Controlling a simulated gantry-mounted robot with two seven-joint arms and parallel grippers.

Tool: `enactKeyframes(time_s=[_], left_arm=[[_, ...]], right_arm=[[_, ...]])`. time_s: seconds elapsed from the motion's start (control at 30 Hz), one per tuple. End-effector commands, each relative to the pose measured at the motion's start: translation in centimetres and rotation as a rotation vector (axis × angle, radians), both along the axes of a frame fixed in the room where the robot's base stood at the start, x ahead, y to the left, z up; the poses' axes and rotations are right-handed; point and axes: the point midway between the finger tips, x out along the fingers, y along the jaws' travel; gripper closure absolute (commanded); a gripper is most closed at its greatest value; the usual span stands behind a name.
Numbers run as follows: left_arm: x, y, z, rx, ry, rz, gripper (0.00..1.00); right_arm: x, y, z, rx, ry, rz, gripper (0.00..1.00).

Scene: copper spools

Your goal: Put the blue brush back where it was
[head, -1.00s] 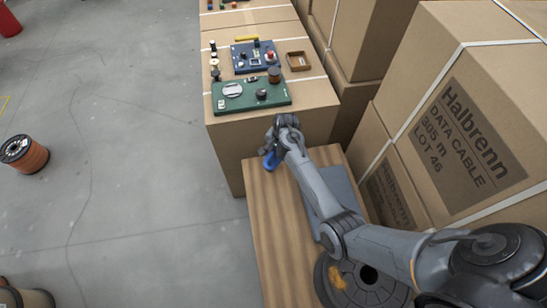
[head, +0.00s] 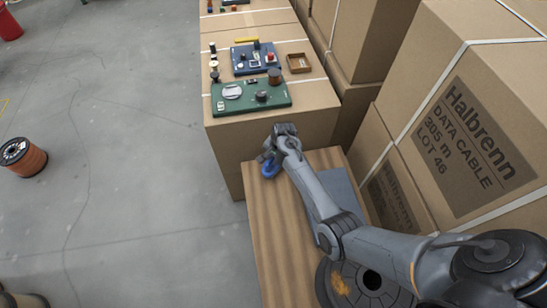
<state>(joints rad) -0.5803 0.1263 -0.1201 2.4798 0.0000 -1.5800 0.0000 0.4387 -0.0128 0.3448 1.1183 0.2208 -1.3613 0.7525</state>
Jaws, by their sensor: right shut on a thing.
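The blue brush (head: 270,169) is at the far left corner of the wooden table (head: 276,235). My right gripper (head: 271,158) is shut on the brush. The brush is low over the table end or on it; I cannot tell whether it touches the wood. Most of the brush is hidden by the gripper. My left gripper is not in view.
A large carton beyond the table carries a green board (head: 225,105), a blue board (head: 248,68) and a small brown tray (head: 299,63). A grey mat (head: 343,190) and a dark spool (head: 345,299) lie on the table's right side. Stacked cartons (head: 465,130) stand at right.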

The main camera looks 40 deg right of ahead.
Motion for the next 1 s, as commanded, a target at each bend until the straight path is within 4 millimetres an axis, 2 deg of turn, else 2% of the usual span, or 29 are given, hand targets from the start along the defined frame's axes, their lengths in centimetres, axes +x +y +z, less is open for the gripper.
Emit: enactKeyframes(time_s=[0.03, 0.2, 0.47, 0.63, 0.77, 1.0], left_arm=[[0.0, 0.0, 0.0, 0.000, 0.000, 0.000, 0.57], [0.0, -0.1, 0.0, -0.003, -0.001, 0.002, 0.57], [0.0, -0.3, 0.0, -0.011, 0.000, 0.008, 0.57], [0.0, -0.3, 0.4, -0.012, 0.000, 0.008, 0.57], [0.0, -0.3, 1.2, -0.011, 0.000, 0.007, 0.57], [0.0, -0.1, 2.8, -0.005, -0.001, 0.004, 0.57]], right_arm=[[0.0, 0.0, -0.2, 0.001, 0.000, 0.000, 0.75], [0.0, 0.0, -0.1, 0.001, 0.000, 0.000, 0.51], [0.0, 0.0, -0.1, 0.000, 0.001, 0.000, 0.51], [-0.1, 0.0, 0.8, -0.001, 0.000, -0.001, 0.51], [-0.4, -0.1, 2.5, -0.002, 0.000, -0.001, 0.51], [-1.2, -0.4, 6.9, -0.001, -0.001, -0.001, 0.51]])
